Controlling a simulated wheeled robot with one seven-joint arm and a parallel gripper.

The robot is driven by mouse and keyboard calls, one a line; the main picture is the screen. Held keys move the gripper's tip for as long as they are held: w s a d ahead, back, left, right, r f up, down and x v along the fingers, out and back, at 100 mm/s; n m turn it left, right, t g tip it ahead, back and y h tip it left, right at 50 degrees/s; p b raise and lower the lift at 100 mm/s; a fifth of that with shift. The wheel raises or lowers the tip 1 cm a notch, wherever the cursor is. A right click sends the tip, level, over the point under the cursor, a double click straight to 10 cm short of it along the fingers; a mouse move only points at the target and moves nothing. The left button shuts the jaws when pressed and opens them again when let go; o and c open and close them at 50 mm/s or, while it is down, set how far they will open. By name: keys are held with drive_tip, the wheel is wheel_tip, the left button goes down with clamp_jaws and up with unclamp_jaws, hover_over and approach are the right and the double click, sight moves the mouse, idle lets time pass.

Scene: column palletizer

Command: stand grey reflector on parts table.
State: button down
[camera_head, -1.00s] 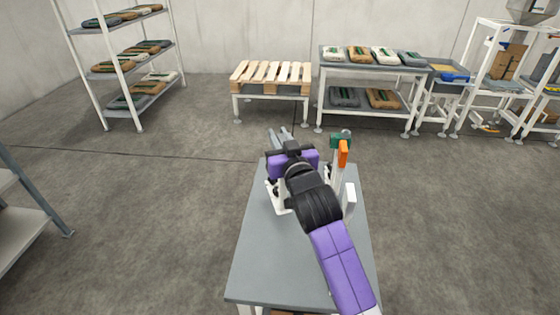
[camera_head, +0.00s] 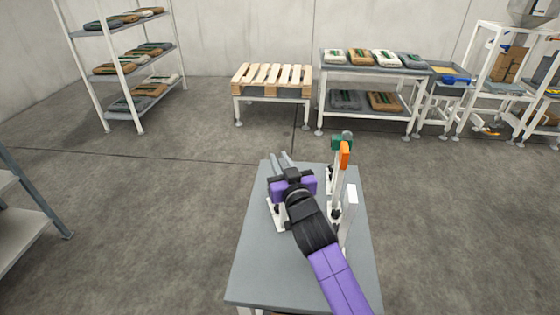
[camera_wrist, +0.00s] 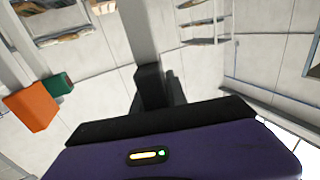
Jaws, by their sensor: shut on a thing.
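My gripper (camera_head: 284,164) is over the far left part of the grey-topped parts table (camera_head: 270,270). In the wrist view its dark fingers (camera_wrist: 157,88) are shut on a pale grey upright bar (camera_wrist: 138,30), which I take to be the grey reflector. A white foot (camera_head: 277,214) shows below my gripper, close to or on the tabletop; I cannot tell whether it touches. My wrist hides much of the held piece in the head view.
An orange-topped post (camera_head: 344,156), a green-topped post (camera_head: 339,142) and a white-topped post (camera_head: 350,212) stand on the table's right side, close to my arm. The table's near left is clear. A pallet (camera_head: 272,78) and shelves (camera_head: 120,70) stand farther back.

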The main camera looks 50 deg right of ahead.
drive_tip(key=c, duration=1.3)
unclamp_jaws()
drive_tip(key=b+v, duration=0.3)
drive_tip(key=v, duration=0.9)
drive_tip(key=s+a+f+n+y, duration=0.4)
drive_tip(key=s+a+f+y, duration=0.2)
drive_tip(key=s+a+f, duration=0.45)
drive_tip(key=s+a+r+y, duration=0.1)
drive_tip(key=s+a, duration=0.1)
drive_tip(key=s, duration=0.4)
drive_tip(key=s+a+n+y, duration=0.1)
drive_tip(key=s+a, duration=0.2)
drive_tip(key=s, duration=0.3)
drive_tip(key=s+a+r+n+y, duration=0.1)
drive_tip(key=s+a, duration=0.2)
drive_tip(key=s, duration=0.3)
drive_tip(key=shift+s+a+r+g, duration=0.15)
drive_tip(key=shift+s+r+g, duration=0.05)
drive_tip(key=shift+r+g, duration=0.2)
drive_tip(key=shift+f, duration=0.1)
